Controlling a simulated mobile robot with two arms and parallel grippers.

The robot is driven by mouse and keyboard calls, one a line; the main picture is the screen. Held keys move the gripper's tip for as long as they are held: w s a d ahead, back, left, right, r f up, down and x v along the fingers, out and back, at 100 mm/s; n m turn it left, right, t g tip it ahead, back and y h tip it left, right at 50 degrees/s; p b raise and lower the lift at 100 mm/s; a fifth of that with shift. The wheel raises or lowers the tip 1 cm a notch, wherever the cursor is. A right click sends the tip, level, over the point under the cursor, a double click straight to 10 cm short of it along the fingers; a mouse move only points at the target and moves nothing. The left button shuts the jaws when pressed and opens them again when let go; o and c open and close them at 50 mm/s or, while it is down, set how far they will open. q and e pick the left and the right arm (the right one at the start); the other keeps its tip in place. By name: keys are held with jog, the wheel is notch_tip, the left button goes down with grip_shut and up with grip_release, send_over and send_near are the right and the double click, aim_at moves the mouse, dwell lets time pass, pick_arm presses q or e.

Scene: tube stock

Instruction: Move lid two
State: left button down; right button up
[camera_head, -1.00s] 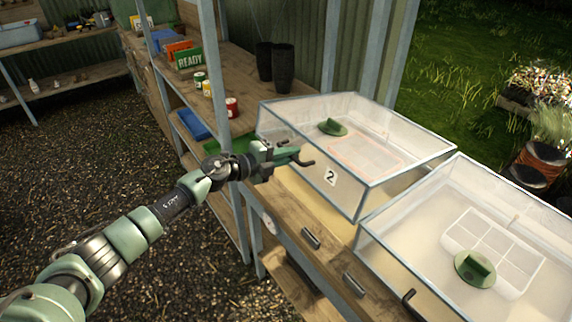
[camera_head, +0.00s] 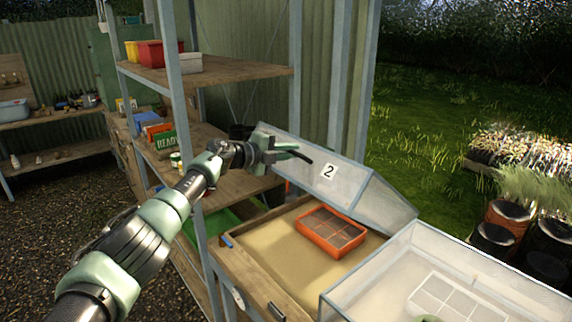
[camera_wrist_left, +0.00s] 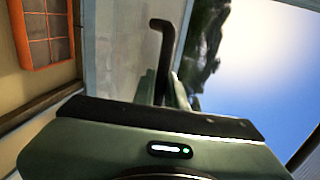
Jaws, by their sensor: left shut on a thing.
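Lid two is a clear box-shaped cover (camera_head: 350,181) with a white "2" label on its front wall. It is tilted up at the front, above a wooden bed. My left gripper (camera_head: 291,154) is at its front wall, left of the label, shut on a dark hooked handle. The handle (camera_wrist_left: 163,48) also shows in the left wrist view, between the fingers, with the cover's pale wall beside it. An orange sectioned tray (camera_head: 331,232) lies uncovered on the sandy bed below; it shows in the left wrist view (camera_wrist_left: 46,66) too. My right gripper is not in view.
A second clear lid (camera_head: 372,279) stands closed at the lower right, close to lid two. A metal shelf post (camera_head: 205,262) and wooden shelves (camera_head: 235,76) with pots stand left of the bed. Grass and dark planters (camera_head: 507,222) lie to the right.

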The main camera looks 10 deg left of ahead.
pick_arm(q)
jog(key=shift+w+d+r, duration=0.15)
jog(key=shift+d+r, duration=0.05)
jog(key=shift+r, duration=0.05)
jog(key=c, duration=1.5)
grip_release()
jog(key=shift+o, duration=0.2)
jog(key=shift+w, duration=0.1)
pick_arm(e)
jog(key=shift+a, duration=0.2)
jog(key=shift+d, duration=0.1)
pick_arm(q)
jog(key=shift+s+a+r, duration=0.1)
jog(key=shift+s+a, duration=0.25)
jog(key=shift+a, duration=0.1)
jog(key=b+v, duration=0.1)
jog(key=v, duration=0.5)
jog(key=shift+s, duration=0.4)
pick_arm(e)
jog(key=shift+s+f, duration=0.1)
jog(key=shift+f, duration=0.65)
